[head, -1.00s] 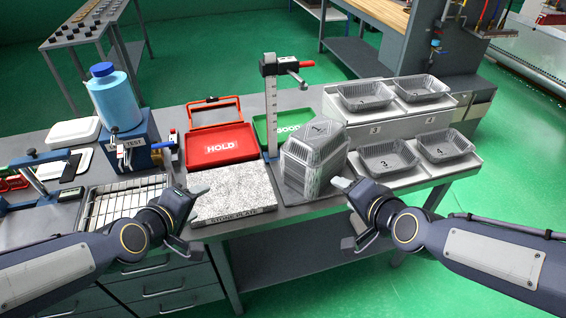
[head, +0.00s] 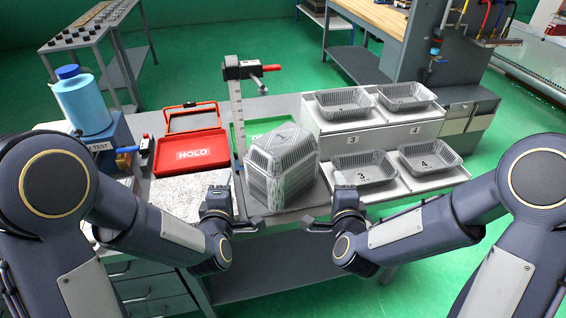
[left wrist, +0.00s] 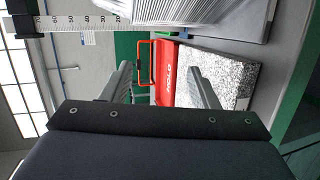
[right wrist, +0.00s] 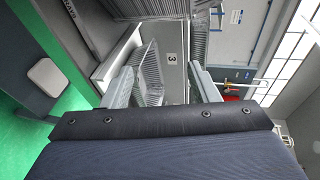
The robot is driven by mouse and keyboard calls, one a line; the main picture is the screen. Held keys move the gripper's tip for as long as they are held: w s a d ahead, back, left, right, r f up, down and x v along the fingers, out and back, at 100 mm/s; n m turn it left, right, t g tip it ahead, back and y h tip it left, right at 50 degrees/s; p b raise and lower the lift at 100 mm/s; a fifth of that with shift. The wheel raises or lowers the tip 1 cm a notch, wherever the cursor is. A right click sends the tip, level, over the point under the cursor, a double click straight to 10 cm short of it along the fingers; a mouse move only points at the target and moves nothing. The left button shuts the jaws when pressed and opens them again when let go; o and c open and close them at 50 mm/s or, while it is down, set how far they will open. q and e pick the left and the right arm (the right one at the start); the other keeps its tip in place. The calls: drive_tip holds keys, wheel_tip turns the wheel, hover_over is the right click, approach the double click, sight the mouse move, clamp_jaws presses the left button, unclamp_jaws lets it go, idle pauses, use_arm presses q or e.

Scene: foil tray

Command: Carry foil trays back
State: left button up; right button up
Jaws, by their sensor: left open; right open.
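A tall stack of nested silver foil trays (head: 280,172) stands on the grey bench beside the stone plate. Its ribbed side shows at the top of the left wrist view (left wrist: 225,14). My left gripper (head: 244,228) is open and empty, low at the stack's front left. My right gripper (head: 318,224) is open and empty, low at its front right. Single foil trays sit on a two-step rack: two on the upper step (head: 345,104) (head: 406,96) and two on the lower, marked 3 (head: 364,168) and 4 (head: 430,158). One tray (right wrist: 152,72) shows beyond the right gripper's fingers.
The light grey rack (head: 376,137) stands right of the stack. A stone plate (head: 180,194), a red HOLD tray (head: 190,152) and a green tray (head: 258,128) lie left and behind. A height gauge (head: 237,115) rises close behind the stack. A blue bottle (head: 80,105) stands farther left.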

use_arm(q)
drive_tip(key=x, duration=1.3)
drive_tip(key=shift+w+f, duration=0.15)
drive_tip(key=shift+w, duration=0.05)
use_arm(e)
drive_tip(key=x, duration=1.3)
drive_tip(key=shift+w+f, duration=0.15)
drive_tip(key=shift+w, duration=0.05)
use_arm(q)
drive_tip(key=shift+d, duration=0.45)
use_arm(e)
drive_tip(key=shift+a, duration=0.5)
use_arm(q)
drive_tip(key=shift+s+d, duration=0.15)
drive_tip(key=shift+d, duration=0.1)
use_arm(e)
drive_tip(key=shift+s+a, duration=0.15)
drive_tip(key=shift+a, duration=0.1)
